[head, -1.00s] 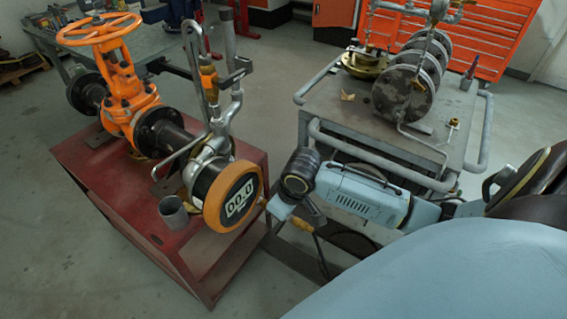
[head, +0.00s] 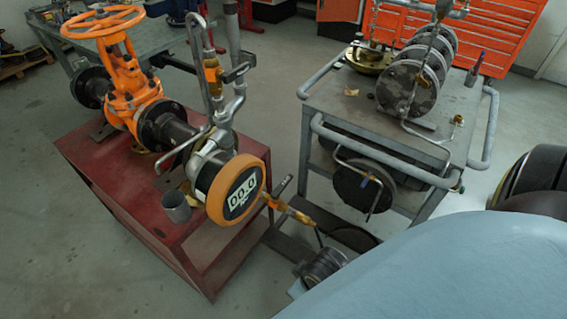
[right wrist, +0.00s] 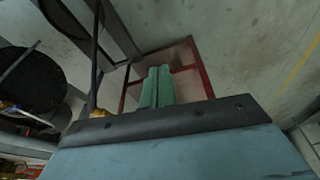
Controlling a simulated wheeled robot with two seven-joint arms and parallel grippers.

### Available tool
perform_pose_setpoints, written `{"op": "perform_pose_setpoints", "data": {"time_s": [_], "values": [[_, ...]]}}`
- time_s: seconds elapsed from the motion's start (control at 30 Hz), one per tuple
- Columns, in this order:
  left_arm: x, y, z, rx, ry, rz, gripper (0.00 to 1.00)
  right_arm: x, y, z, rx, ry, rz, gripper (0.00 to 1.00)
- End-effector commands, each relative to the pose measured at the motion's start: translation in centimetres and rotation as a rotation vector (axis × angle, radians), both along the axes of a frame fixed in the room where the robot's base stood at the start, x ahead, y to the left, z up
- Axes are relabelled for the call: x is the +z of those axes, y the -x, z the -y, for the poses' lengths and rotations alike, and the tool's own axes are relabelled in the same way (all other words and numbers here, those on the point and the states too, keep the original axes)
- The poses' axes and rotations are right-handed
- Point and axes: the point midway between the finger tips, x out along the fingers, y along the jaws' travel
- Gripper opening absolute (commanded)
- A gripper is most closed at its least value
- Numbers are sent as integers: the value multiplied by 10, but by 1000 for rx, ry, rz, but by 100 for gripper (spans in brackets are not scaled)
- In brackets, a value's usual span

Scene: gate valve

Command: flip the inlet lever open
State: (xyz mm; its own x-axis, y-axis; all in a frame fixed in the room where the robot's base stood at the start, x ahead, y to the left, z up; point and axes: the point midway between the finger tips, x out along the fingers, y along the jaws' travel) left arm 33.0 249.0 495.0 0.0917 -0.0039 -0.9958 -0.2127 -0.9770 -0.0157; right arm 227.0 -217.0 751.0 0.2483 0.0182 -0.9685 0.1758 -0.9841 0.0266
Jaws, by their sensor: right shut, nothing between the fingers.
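The inlet line beside the red stand carries an orange-yellow fitting (head: 298,215), just right of the round gauge with the orange rim (head: 238,190). A short grey bar (head: 284,186), possibly the inlet lever, stands tilted beside it. I cannot tell its exact setting. In the right wrist view a yellow fitting (right wrist: 98,113) shows at the left, partly hidden by my gripper body. My right gripper (right wrist: 157,87) is shut and empty, its green fingers apart from the fitting. My left gripper is not in view.
A grey cart (head: 455,105) with railings and discs stands to the right. A dark hose or rod (right wrist: 96,45) runs near my right fingers. Bare floor lies in front of the stand.

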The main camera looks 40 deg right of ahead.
Motion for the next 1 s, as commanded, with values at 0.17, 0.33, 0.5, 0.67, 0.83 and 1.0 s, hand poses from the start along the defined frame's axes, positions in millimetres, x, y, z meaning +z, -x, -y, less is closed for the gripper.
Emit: {"op": "perform_pose_setpoints", "data": {"time_s": [0.17,0.33,0.5,0.67,0.83,1.0], "values": [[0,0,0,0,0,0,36,-61,14,1,5,3,-34,0],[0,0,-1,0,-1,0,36,-133,44,5,12,8,-70,0],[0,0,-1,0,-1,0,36,-194,92,12,20,11,-106,0],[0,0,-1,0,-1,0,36,-232,141,21,27,15,-134,0],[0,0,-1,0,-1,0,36,-250,178,29,32,19,-152,0],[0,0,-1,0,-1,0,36,-256,193,32,34,20,-159,0]]}}
